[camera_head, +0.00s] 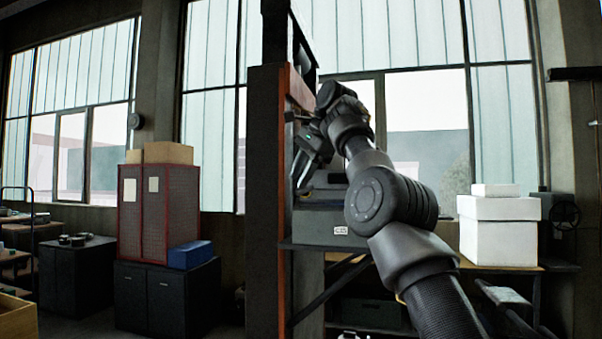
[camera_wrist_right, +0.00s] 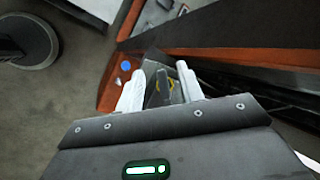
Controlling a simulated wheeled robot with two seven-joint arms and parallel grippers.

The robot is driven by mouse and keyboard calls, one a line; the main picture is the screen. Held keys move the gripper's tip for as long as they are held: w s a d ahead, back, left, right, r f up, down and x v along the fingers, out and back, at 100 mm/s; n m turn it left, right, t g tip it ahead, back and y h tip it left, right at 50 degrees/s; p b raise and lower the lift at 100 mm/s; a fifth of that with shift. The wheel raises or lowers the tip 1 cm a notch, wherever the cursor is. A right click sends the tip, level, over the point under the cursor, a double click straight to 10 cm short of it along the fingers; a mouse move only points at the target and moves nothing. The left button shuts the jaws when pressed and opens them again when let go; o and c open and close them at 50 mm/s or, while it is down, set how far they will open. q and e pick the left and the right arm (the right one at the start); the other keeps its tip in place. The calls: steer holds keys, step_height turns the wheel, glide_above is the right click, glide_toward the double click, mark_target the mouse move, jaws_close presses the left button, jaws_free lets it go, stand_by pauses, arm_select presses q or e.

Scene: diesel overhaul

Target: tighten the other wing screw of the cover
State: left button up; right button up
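My right gripper (camera_head: 303,178) is beside the orange-edged dark upright housing (camera_head: 264,200) in the head view. In the right wrist view, the two pale fingers of this gripper (camera_wrist_right: 160,80) stand apart. A small dark part with a yellow mark (camera_wrist_right: 162,88) shows between them; it may be a wing screw, but its shape is unclear. I cannot tell whether the fingers touch it. An orange strip with a blue round spot (camera_wrist_right: 125,66) lies just left of the fingers. The cover and its other screw cannot be made out clearly. My left gripper is out of view.
A grey case (camera_head: 327,229) sits on the shelf behind my right arm. White boxes (camera_head: 499,230) stand on the bench at right. A red mesh cabinet (camera_head: 158,213) and a blue box (camera_head: 190,254) are at left. A dark round base (camera_wrist_right: 24,40) stands on the floor.

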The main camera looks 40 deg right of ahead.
steer(key=shift+s+a, duration=0.1)
steer(key=shift+s, duration=0.05)
steer(key=shift+f, duration=0.15)
stand_by(0.4)
steer(key=shift+w+d+f+b, duration=0.2)
steer(key=shift+w+d+f, duration=0.2)
steer(key=shift+d+f, duration=0.25)
steer(key=shift+w+d+f+b, duration=0.2)
steer(key=shift+w+d+f, duration=0.2)
steer(key=shift+f, duration=0.4)
jaws_close()
steer(key=m+t+b, duration=0.1)
steer(key=b, duration=0.1)
steer(key=m+t+b, duration=0.1)
steer(key=m+b, duration=0.1)
steer(key=b, duration=0.1)
steer(key=shift+a+f+h+b, duration=0.1)
steer(key=shift+f+h+b, duration=0.25)
steer(key=shift+h, duration=0.05)
steer(key=shift+r+m, duration=0.15)
steer(key=shift+m, duration=0.35)
steer(key=shift+r+t, duration=0.15)
steer(key=shift+t, duration=0.15)
